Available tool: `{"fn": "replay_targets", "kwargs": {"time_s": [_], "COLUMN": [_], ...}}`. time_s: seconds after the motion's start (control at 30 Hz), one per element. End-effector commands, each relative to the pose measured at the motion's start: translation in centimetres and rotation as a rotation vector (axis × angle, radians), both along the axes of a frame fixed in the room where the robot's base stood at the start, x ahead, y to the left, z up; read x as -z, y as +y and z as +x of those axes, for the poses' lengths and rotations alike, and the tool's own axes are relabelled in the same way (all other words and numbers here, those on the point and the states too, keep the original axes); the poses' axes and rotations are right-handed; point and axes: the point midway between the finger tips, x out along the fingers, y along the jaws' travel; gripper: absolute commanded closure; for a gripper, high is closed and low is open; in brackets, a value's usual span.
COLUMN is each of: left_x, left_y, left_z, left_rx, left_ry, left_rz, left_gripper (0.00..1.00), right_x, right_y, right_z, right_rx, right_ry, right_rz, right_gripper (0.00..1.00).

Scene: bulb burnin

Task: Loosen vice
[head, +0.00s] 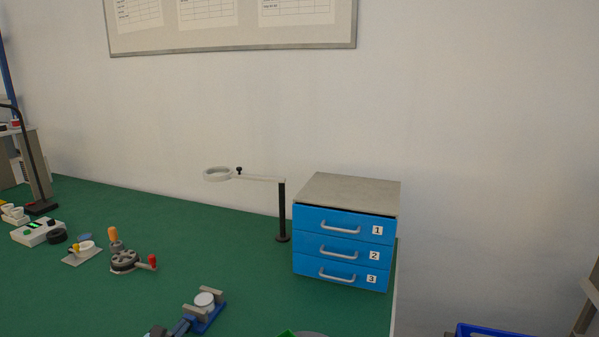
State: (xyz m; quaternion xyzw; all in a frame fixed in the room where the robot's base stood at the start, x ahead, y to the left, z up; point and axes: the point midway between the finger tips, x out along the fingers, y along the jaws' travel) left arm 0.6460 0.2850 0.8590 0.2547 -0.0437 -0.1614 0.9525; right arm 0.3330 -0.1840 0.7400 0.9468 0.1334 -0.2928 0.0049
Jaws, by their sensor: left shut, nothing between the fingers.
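The vice (207,318) is at the bottom of the head view, on the green bench. It has a blue base and grey jaws. A white round piece (205,299) sits between the jaws; I cannot tell how tightly it is held. Most of the left arm is out of frame. My right gripper is not in view.
A blue drawer unit (342,238), all drawers shut, stands behind right. A ring on a post (282,212) stands beside it. A hand-crank wheel (124,261) and small devices (39,232) are at left. A blue bin (495,331) is at lower right.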

Motion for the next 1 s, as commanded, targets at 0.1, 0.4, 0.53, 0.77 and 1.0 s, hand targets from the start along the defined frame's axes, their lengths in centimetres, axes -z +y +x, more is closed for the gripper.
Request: {"fn": "replay_targets", "kwargs": {"time_s": [0.1,0.4,0.53,0.77,1.0], "left_x": [-0.75,-0.52,-0.50,-0.64,-0.68], "left_y": [0.03,0.20,0.22,0.36,0.65], "left_z": [0.54,0.60,0.61,0.64,0.75], "left_rx": [-0.003,-0.004,-0.004,-0.005,-0.007], "left_ry": [-0.016,-0.016,-0.015,-0.015,-0.015], "left_rz": [-0.004,-0.003,-0.003,-0.001,-0.001], "left_gripper": [1.00,1.00,1.00,1.00,1.00], "right_x": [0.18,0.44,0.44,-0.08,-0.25], "right_y": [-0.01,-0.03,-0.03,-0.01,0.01], "right_z": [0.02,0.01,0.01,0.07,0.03], "right_rx": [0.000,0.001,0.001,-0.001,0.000], "right_ry": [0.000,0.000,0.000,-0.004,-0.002], "right_rz": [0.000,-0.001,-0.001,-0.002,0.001], "right_gripper": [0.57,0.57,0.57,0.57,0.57]}}
